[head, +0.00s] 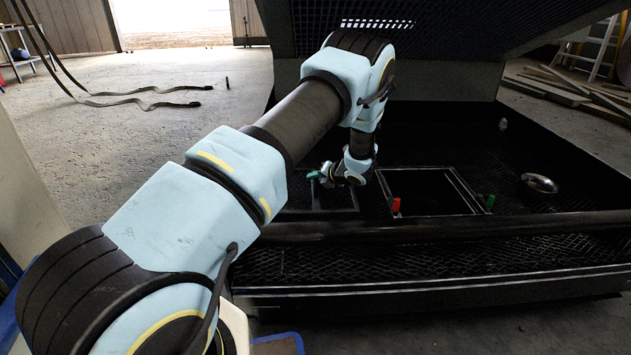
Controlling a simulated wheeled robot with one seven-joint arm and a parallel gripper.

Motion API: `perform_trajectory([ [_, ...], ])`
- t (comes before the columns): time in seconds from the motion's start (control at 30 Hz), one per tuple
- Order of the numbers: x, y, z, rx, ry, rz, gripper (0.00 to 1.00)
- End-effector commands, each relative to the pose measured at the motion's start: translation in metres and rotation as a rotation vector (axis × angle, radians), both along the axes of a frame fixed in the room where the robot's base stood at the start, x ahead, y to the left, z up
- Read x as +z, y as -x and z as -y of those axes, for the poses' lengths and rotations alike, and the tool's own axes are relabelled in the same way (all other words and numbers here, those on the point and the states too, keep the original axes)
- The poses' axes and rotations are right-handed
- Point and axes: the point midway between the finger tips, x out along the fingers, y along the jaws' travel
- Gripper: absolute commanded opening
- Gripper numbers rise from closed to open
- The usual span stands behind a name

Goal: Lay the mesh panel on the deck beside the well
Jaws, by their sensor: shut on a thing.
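My gripper (335,176) is over the left part of the dark deck, with its jaws shut on the mesh panel. The panel (318,203) shows as a dark, thin-edged shape just below the jaws, left of the well; my wrist hides part of it. I cannot tell whether it touches the deck. A small green piece (313,175) shows at the left of the gripper. The well (432,191) is a dark rectangle with a pale outline. A red marker (396,206) stands at its near left corner and a green marker (490,202) at its right.
A dark bar (450,229) runs along the front of the deck (560,215). A shiny round fitting (540,183) sits on the right of the deck. A raised mesh cover (440,35) hangs above the back. Straps (140,98) lie on the floor at left.

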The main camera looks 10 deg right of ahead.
Motion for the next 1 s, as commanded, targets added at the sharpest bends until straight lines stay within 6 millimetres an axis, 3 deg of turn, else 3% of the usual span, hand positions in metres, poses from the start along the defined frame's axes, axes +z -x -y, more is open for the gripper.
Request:
perform_trajectory([
  [0.33, -0.001, -0.002, 0.0, 0.001, 0.001, 0.005, 0.0],
  [0.37, -0.001, -0.001, 0.0, 0.0, 0.002, 0.001, 0.21],
  [0.6, -0.001, 0.0, 0.0, 0.0, 0.001, 0.001, 0.47],
  [1.0, 0.009, 0.007, 0.005, -0.002, 0.002, 0.001, 0.47],
])
